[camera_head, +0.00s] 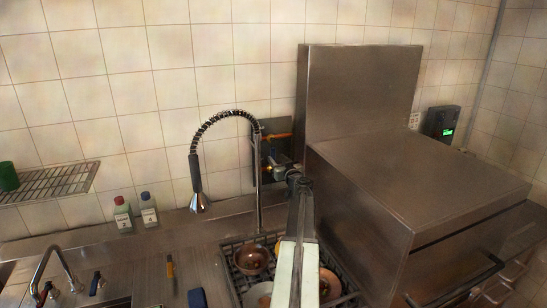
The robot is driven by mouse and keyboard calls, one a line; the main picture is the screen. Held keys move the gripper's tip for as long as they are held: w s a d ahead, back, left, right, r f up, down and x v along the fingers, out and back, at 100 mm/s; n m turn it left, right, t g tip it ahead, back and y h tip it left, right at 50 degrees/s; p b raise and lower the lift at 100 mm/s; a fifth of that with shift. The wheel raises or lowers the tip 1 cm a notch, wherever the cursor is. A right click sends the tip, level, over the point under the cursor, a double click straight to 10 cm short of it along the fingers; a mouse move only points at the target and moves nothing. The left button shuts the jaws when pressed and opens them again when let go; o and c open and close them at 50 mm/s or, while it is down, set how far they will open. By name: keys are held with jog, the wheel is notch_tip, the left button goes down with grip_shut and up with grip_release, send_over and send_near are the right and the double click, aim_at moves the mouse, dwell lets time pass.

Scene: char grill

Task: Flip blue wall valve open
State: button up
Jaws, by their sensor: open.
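A dark wall fitting (262,148) is on the tiled wall, just behind the tall spring faucet and left of the steel hood. An orange lever (279,136) sticks out to the right near its top. I cannot make out a blue handle on it; my gripper covers part of its lower area. My gripper (277,170) is small in the picture, at the far end of my raised arm, in front of the lower part of the fitting. Its jaws are open. Whether it touches anything there is too small to tell.
The spring faucet (257,185) stands close left of my gripper. The steel hood (345,110) and large grill (410,185) close off the right. Pans (251,260) sit on the burner below. Two bottles (148,212) stand left by the wall.

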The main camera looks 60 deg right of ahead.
aim_at(274, 155)
jog(key=x, duration=0.5)
jog(key=shift+w+d, duration=0.1)
jog(key=shift+d, duration=0.05)
grip_shut()
dwell(1.0)
